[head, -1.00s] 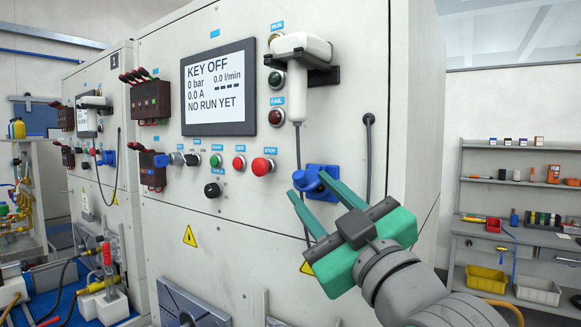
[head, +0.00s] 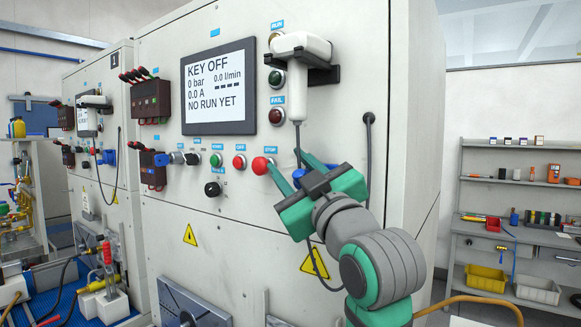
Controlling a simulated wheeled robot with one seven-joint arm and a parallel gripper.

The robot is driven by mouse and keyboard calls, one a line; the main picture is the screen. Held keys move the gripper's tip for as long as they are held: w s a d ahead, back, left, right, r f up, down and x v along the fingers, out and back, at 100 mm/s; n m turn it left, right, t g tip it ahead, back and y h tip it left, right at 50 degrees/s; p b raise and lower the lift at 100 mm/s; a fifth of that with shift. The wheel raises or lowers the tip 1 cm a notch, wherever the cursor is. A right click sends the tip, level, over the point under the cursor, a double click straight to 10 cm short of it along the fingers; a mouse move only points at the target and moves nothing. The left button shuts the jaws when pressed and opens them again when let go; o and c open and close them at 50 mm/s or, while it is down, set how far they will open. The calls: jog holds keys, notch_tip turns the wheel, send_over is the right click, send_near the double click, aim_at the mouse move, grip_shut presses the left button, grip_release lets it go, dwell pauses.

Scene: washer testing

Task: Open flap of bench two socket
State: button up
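The blue bench two socket (head: 299,176) is on the front panel of the near bench, below the scanner holder. Only a small blue part shows between my gripper's fingers; the rest, with its flap, is hidden behind the gripper, so I cannot tell how the flap stands. My gripper (head: 283,160) is in front of the socket. Its two green fingers are spread apart and point up and left toward the panel, with nothing seen held between them. The left fingertip appears close to the red button; I cannot tell whether it touches.
The red button (head: 262,166) and other knobs sit left of the gripper. A white handheld scanner (head: 301,46) hangs above, its cable running down behind the gripper. The screen (head: 219,88) reads KEY OFF. A shelf unit (head: 515,190) stands far right.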

grip_shut()
jog(key=shift+r+m, duration=0.1)
jog(key=shift+m, duration=0.3)
jog(key=shift+w+d+r+m+g+h, duration=0.25)
jog(key=shift+r+m+g+h, duration=0.25)
jog(key=shift+m+g, duration=0.85)
jog(key=shift+w+d+r+m+g+h, duration=0.1)
jog(key=shift+w+r+m+g+h, duration=0.4)
jog(key=shift+m, duration=1.4)
jog(key=shift+d+r+m+g+h, duration=0.25)
jog(key=shift+m+g+h, duration=0.45)
jog(key=shift+m+g, duration=0.75)
jog(key=shift+m, duration=0.3)
grip_release()
